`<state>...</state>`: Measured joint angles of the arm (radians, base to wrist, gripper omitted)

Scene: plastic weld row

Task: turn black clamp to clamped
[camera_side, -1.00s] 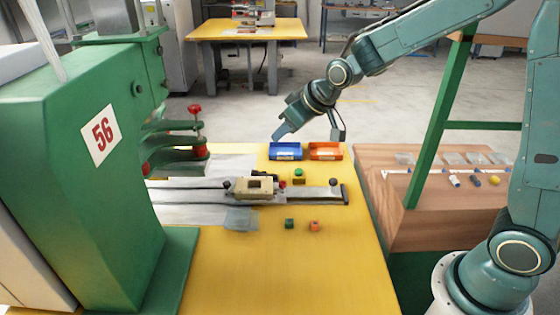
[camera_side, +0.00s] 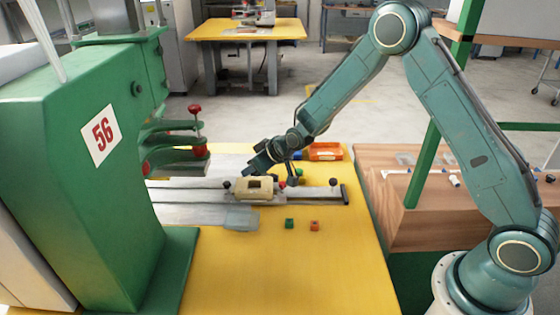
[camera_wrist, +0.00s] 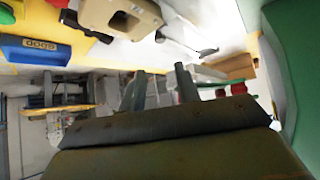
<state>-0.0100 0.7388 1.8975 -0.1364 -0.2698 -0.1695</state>
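The beige fixture block (camera_side: 254,189) sits on the grey slide rail (camera_side: 300,195). A small black knob (camera_side: 227,184) is at its left end, and a small red part is at its right. Another black knob (camera_side: 333,182) stands at the rail's right end. I cannot tell which black part is the clamp, nor its position. My gripper (camera_side: 252,170) is just behind and above the block, apart from the black knobs. In the wrist view its two fingers (camera_wrist: 158,88) are spread with nothing between them; the block (camera_wrist: 125,15) is at the top, with a dark lever-like part (camera_wrist: 207,52) to its right.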

